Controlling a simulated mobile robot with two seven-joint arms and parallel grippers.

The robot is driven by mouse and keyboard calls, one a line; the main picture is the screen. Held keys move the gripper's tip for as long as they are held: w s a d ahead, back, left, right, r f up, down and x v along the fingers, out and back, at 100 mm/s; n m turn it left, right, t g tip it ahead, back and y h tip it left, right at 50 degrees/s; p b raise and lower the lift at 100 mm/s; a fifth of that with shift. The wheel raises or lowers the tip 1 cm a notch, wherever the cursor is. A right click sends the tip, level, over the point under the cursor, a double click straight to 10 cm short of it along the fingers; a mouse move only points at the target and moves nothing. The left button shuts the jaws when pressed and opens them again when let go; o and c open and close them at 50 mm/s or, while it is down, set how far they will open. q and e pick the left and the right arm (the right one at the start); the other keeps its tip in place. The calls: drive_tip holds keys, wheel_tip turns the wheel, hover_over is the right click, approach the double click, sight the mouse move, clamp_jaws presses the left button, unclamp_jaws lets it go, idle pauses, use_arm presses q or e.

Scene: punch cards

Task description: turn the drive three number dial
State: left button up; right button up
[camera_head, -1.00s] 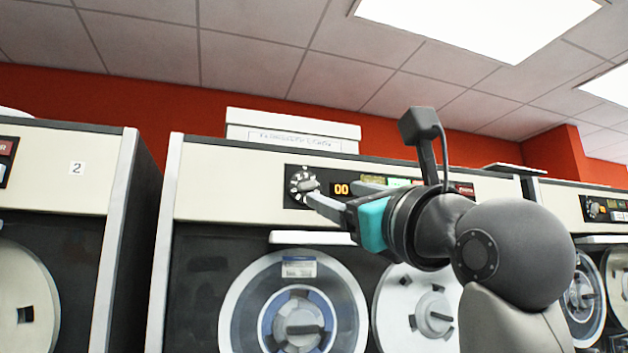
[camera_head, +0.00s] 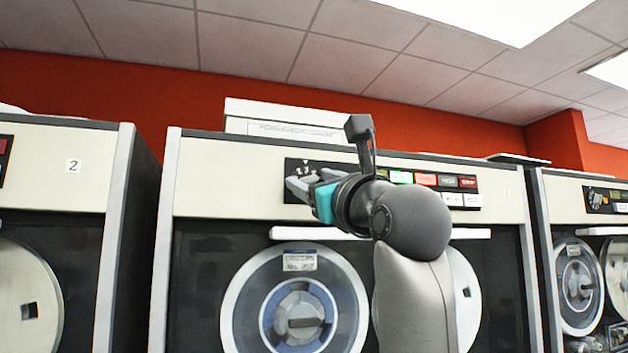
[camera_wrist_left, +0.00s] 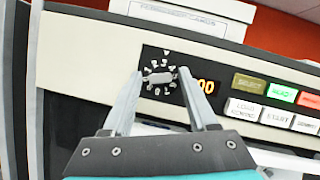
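The number dial is a black round knob with white numerals and a grey grip bar. In the left wrist view the dial (camera_wrist_left: 158,77) lies between my fingertips, beside an orange "00" display (camera_wrist_left: 204,86). In the head view only the dial's upper part (camera_head: 305,169) shows, on the middle drive's black panel; my fingers hide the rest. My left gripper (camera_head: 298,185) is in front of the dial. It also shows in the left wrist view (camera_wrist_left: 161,70), open with a finger on each side of the dial. Contact cannot be told. My right gripper is not in view.
A row of lit buttons (camera_head: 425,179) is right of the dial. A tape reel (camera_head: 245,318) is below it. A white box (camera_head: 290,115) sits on top of the drive. Another drive (camera_head: 60,165), marked 2, stands at the left, and one (camera_head: 565,200) at the right.

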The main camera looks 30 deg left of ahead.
use_arm(q)
clamp_jaws()
drive_tip(key=shift+f+m+t, duration=0.1)
drive_tip(key=shift+m+t, duration=0.3)
drive_tip(key=shift+m, duration=0.1)
drive_tip(key=m+t+h, duration=0.1)
drive_tip(key=m, duration=0.2)
drive_tip(key=shift+s+m+t, duration=0.1)
drive_tip(key=shift+m+t, duration=0.2)
drive_tip(key=shift+m, duration=0.1)
drive_tip(key=shift+a+m+t+h, duration=0.1)
drive_tip(key=shift+m+t+h, duration=0.45)
drive_tip(key=shift+m, duration=0.8)
drive_tip(key=shift+a+m+t+h, duration=0.1)
drive_tip(key=shift+m+t+h, duration=0.4)
drive_tip(key=shift+m, duration=0.85)
drive_tip(key=shift+h, duration=0.35)
drive_tip(key=shift+o, duration=0.9)
unclamp_jaws()
drive_tip(key=shift+d, duration=0.1)
drive_tip(key=shift+s, duration=0.1)
